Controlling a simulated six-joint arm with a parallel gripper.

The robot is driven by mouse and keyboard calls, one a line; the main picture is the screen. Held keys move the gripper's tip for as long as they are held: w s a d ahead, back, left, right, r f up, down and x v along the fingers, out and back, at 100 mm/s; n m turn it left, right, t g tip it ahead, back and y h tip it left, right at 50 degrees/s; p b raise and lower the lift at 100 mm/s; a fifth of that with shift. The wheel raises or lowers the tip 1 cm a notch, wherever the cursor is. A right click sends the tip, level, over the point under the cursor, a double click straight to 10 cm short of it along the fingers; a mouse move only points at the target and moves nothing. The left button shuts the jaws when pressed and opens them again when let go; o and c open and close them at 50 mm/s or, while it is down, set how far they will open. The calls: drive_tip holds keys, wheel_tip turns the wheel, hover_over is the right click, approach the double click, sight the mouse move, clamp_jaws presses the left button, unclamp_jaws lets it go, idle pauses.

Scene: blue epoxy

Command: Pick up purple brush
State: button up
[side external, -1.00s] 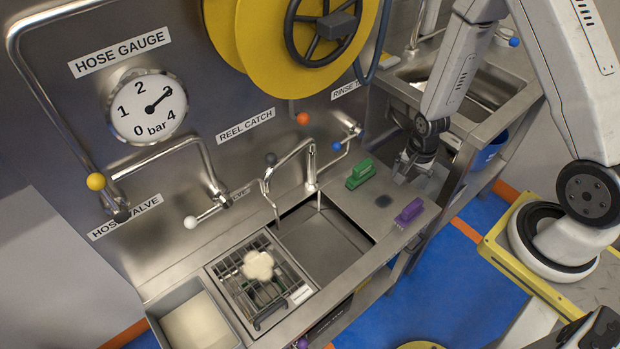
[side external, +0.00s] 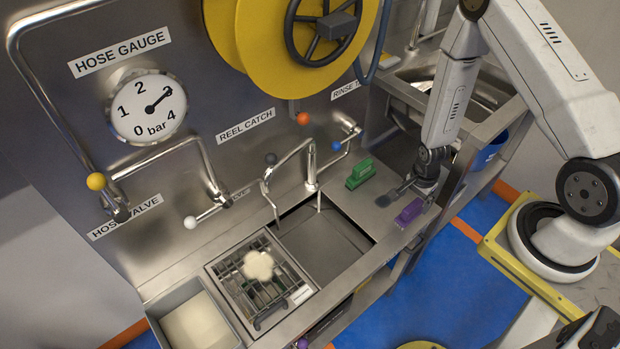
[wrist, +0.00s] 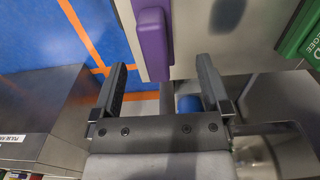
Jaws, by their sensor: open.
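The purple brush (side external: 409,211) lies on the steel counter near its front edge, right of the sink basin. My gripper (side external: 415,194) is just behind and to the right of it, low over the counter. In the wrist view the purple brush (wrist: 153,42) stands upright in the picture, with its lower end between the fingertips of my open gripper (wrist: 160,68). Gaps show on both sides, and nothing is held.
A dark oval patch (side external: 383,201) marks the counter. The sink basin (side external: 322,243) is further left.

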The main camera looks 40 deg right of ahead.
sight(414, 205)
drive_tip(key=shift+f, duration=0.4)
drive_tip(key=shift+s+f, duration=0.15)
drive_tip(key=shift+f, duration=0.65)
drive_tip(key=shift+s+f, duration=0.1)
drive_tip(key=shift+f, duration=1.7)
clamp_jaws()
